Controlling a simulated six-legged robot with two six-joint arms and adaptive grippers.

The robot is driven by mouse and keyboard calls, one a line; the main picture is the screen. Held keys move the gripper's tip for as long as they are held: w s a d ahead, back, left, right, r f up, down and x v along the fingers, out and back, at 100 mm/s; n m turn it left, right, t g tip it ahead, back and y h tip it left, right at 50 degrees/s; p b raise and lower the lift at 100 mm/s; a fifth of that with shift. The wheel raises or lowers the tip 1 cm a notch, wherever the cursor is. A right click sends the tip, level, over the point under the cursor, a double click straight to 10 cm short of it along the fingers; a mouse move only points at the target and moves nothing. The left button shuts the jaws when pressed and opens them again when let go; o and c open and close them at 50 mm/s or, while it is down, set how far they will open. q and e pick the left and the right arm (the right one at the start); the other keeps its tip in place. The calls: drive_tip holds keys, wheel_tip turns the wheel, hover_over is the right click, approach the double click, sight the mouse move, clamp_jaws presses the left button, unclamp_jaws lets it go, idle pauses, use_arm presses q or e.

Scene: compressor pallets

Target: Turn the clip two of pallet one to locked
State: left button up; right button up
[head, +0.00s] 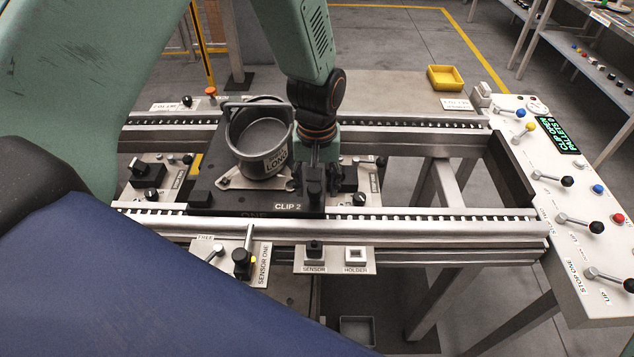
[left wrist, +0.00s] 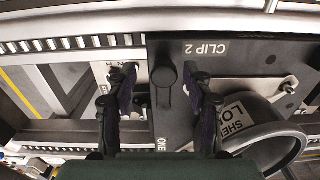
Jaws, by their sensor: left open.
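Pallet one (head: 218,198) is a dark plate on the rail conveyor, with a "CLIP 2" label at its near right corner. Clip two is a dark knob with a short arm beside that label, seen from above in the left wrist view (left wrist: 164,76). My left gripper (head: 319,180) points down over it. In the left wrist view the two dark fingers (left wrist: 160,88) stand apart, one on each side of the clip, with gaps visible. I cannot tell whether the clip is locked. My right gripper is not in view.
A grey round shell (head: 262,138) marked "LONG" stands on the pallet, close to the left gripper. Metal rails (head: 440,216) run in front and behind. A lever panel (head: 570,200) is at the right. A yellow bin (head: 445,77) stands behind. Sensor and holder blocks (head: 335,257) sit in front.

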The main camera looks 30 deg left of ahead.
use_arm(q)
drive_tip(key=shift+a+f, duration=0.1)
drive_tip(key=shift+a, duration=0.15)
drive_tip(key=shift+w+a+f, duration=0.15)
drive_tip(key=shift+a, duration=0.1)
drive_tip(key=shift+c, duration=0.9)
drive_tip(key=shift+d, duration=0.35)
drive_tip(key=c, duration=0.5)
drive_tip(key=shift+a, duration=0.2)
clamp_jaws()
drive_tip(key=shift+d+r, duration=0.1)
drive_tip(key=shift+r, duration=0.1)
